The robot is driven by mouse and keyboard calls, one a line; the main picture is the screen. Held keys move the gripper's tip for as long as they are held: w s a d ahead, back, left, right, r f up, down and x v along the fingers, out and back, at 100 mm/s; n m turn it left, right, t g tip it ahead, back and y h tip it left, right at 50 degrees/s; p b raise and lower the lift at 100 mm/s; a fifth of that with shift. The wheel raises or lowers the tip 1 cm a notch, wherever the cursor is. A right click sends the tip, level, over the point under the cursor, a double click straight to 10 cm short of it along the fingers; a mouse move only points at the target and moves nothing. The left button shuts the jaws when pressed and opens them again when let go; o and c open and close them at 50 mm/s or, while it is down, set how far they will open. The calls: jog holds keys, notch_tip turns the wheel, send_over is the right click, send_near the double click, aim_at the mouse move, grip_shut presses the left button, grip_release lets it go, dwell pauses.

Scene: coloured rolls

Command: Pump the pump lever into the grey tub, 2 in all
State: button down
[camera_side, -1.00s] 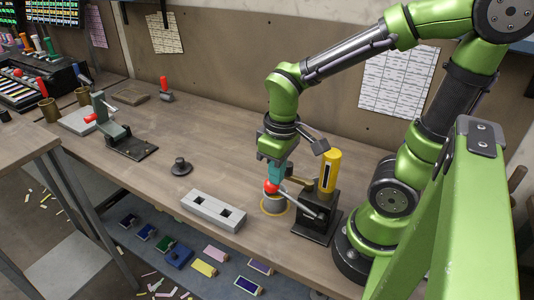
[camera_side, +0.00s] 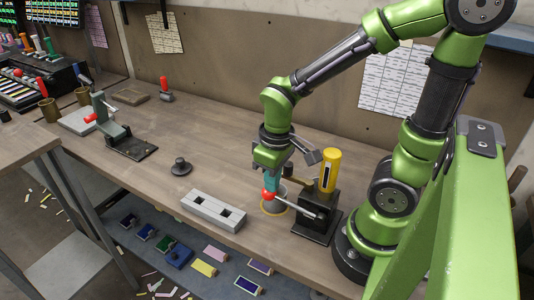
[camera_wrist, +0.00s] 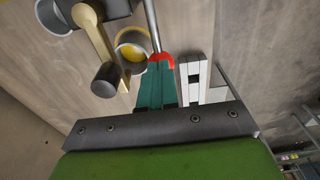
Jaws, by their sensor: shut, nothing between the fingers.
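The pump is a black block (camera_side: 318,220) with a yellow cylinder (camera_side: 329,170) on top. Its lever is a grey rod (camera_side: 295,206) ending in a red knob (camera_side: 268,195). My gripper (camera_side: 271,187) is shut and empty, its teal fingers pointing down right at the knob's top. In the wrist view the fingertips (camera_wrist: 159,72) meet the red knob (camera_wrist: 161,58).
A pale block with two square holes (camera_side: 213,211) lies left of the tub. A dark round knob-like piece (camera_side: 180,167) and a green-grey lever device (camera_side: 119,136) stand farther left.

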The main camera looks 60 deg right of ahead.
notch_tip(320, 180, up, 7)
jog(key=s, duration=0.2)
jog(key=shift+s+f, duration=0.15)
jog(key=shift+s, duration=0.1)
dwell(0.3)
dwell(0.3)
notch_tip(320, 180, up, 7)
send_over(287, 201)
jog(key=shift+s+f, duration=0.15)
jog(key=shift+s, duration=0.1)
dwell(0.4)
jog(key=w+m+t, duration=0.1)
jog(key=t, duration=0.1)
jog(key=w+a+m+t+y, duration=0.1)
jog(key=t, duration=0.1)
jog(key=w+m+t+y, duration=0.1)
jog(key=w+m+t, duration=0.1)
jog(key=shift+a, duration=0.15)
